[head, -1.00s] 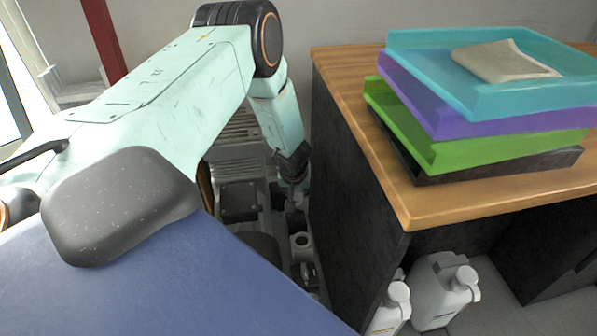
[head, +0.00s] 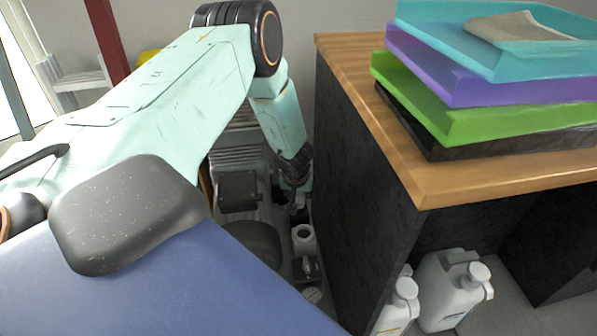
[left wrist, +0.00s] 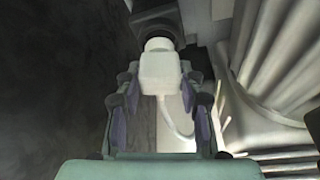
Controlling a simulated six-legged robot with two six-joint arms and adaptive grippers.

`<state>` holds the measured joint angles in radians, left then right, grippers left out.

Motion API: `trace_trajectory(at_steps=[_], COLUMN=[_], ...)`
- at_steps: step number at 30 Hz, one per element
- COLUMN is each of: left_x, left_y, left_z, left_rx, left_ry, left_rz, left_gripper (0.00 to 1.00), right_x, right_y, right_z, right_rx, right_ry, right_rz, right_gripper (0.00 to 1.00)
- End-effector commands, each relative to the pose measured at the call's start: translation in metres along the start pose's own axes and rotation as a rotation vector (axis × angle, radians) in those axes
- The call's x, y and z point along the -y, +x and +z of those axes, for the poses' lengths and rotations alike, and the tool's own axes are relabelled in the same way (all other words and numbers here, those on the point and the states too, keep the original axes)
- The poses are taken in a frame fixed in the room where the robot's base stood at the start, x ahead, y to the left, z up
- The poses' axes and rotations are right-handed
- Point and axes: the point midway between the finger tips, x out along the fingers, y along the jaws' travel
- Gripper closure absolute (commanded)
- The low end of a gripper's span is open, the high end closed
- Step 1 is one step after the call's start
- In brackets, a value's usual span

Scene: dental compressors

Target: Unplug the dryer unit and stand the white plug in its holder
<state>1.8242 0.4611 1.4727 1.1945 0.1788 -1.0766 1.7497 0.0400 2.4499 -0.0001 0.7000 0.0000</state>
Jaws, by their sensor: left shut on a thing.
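The white plug (left wrist: 160,72) shows in the left wrist view with its round end against a dark fitting (left wrist: 155,18). I cannot tell whether it is still seated there. Its white cord (left wrist: 174,124) curves down from it. My left gripper (left wrist: 160,84) is shut on the plug, one finger on each side. In the head view my left gripper (head: 293,185) reaches down into the gap beside the desk, small and dark, and the plug cannot be made out. A pale round piece with a dark opening (head: 303,233) sits below it; I cannot tell if it is the holder. My right gripper is not in view.
A wood-topped desk (head: 425,190) with a dark side panel (head: 355,170) bounds the gap on the right. Stacked trays (head: 480,70) stand on it. White jugs (head: 445,290) stand under it. Ribbed grey machinery (head: 238,155) and a dark box (head: 238,190) fill the gap's left.

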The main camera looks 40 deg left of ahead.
Motion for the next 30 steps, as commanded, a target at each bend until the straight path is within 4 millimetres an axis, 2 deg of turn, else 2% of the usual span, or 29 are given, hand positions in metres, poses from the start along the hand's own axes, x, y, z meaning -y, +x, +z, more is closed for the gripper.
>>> trace_trajectory(at_steps=[14, 30], left_x=[0.000, 0.000], left_y=[0.000, 0.014], left_z=[-0.001, 0.005], left_rx=[-0.001, -0.001], left_ry=[-0.001, -0.001], left_rz=[0.000, 0.000], left_gripper=[0.94, 0.94], right_x=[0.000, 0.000], right_y=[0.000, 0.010], right_z=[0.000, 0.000], right_rx=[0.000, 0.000], right_ry=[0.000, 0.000], right_rz=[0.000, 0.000], right_gripper=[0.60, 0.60])
